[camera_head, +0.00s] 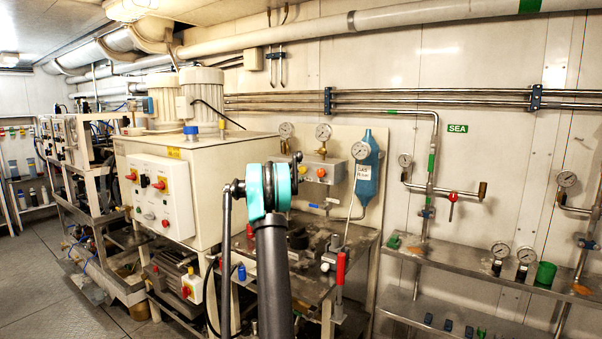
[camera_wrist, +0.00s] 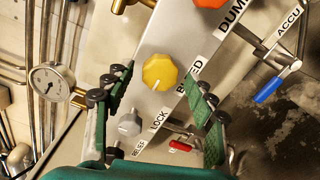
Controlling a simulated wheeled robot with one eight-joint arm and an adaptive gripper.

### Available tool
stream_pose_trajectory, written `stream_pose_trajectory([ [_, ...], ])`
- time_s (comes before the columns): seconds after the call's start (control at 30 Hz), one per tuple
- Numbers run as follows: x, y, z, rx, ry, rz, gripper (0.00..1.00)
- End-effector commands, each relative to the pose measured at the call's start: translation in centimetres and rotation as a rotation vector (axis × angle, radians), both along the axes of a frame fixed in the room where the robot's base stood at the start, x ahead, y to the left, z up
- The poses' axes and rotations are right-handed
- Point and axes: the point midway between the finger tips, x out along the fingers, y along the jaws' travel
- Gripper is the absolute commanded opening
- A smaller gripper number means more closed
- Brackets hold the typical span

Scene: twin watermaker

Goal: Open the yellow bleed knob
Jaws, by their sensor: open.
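The yellow bleed knob (camera_wrist: 159,71) is on a grey panel near the middle of the wrist view, beside the partly covered BLEED label (camera_wrist: 190,80). A pale pointer line on it points down and slightly left in the picture. My gripper (camera_wrist: 160,82) is open, with one green finger to the left of the knob and one to the right. Neither finger appears to touch it.
A grey knob (camera_wrist: 130,124) by the LOCK and RELIEF labels and an orange-red knob (camera_wrist: 210,3) flank the yellow one. A pressure gauge (camera_wrist: 50,82) is at left, a blue-handled valve (camera_wrist: 268,89) at right, a red lever (camera_wrist: 180,146) below. A red-handled lever (camera_head: 340,268) stands at the bench.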

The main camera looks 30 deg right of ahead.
Motion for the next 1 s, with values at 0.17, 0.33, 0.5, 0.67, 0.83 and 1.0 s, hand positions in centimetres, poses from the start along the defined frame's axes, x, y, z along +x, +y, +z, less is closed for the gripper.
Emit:
stream_pose_trajectory([
  [0.17,-1.4,3.5,0.0,0.0,0.0,0.003,0.56],
  [0.33,-2.6,6.6,0.0,0.001,0.0,0.003,0.56],
  [0.5,-3.5,8.7,0.0,0.001,0.0,0.003,0.56],
  [0.67,-3.9,9.5,-0.1,0.0,0.0,0.002,0.56],
  [0.83,-3.9,9.7,-0.1,0.0,0.0,0.002,0.56],
  [1.0,-3.9,9.7,-0.1,0.0,0.0,0.002,0.56],
])
